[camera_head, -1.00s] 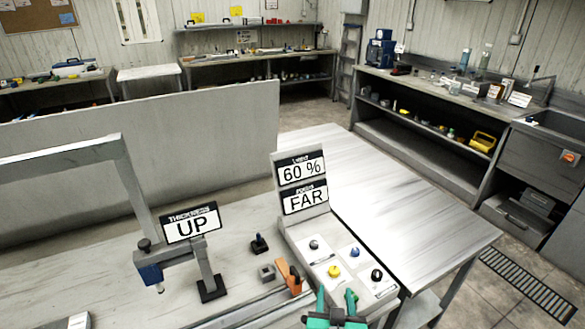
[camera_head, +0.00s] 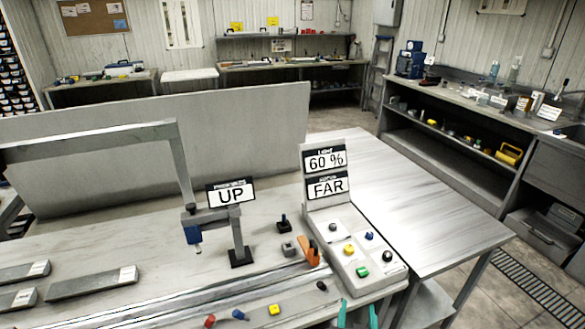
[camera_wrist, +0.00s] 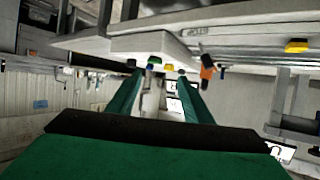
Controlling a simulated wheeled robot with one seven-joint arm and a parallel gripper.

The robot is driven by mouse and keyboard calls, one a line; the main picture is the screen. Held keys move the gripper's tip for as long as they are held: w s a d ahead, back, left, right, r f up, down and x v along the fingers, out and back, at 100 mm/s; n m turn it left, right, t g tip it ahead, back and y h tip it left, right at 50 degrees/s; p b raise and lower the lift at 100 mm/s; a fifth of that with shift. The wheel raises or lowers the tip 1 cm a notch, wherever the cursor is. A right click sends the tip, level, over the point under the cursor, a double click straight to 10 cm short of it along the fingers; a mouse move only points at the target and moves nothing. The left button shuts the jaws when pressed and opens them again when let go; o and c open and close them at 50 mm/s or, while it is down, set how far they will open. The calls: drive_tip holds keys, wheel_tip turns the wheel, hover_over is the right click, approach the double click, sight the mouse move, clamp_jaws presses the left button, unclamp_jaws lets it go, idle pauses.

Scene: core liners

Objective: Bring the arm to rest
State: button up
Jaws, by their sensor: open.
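My gripper (camera_head: 357,314) shows at the bottom edge of the head view as two green fingertips, apart, just in front of the control panel's near end. In the wrist view its two green fingers (camera_wrist: 160,82) stand apart with nothing held between them. The sloped control panel (camera_head: 345,240) carries black, yellow, blue and green knobs, with signs reading "60 %" and "FAR" above. The wrist view is turned over, and the panel (camera_wrist: 150,45) lies beyond the fingertips. Most of my arm is outside the head view.
An orange-handled tool (camera_head: 311,254) sits left of the panel. Red (camera_head: 210,321), blue (camera_head: 239,314) and yellow (camera_head: 274,310) pieces lie along the bench front. The side table (camera_head: 430,215) is bare.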

drive_tip(key=s+a+f+n+t+y, duration=0.1)
drive_tip(key=s+a+f, duration=0.4)
drive_tip(key=s, duration=0.3)
drive_tip(key=s+a+f, duration=0.5)
drive_tip(key=s+a, duration=0.1)
drive_tip(key=s, duration=0.2)
drive_tip(key=s+a+r+n+y, duration=0.1)
drive_tip(key=s+a+r, duration=0.1)
drive_tip(key=s, duration=0.7)
drive_tip(key=s+a+r+n+t+y, duration=0.1)
drive_tip(key=s+a, duration=0.2)
drive_tip(key=s, duration=0.6)
drive_tip(key=shift+a+r, duration=0.25)
drive_tip(key=shift+r, duration=0.1)
idle(1.1)
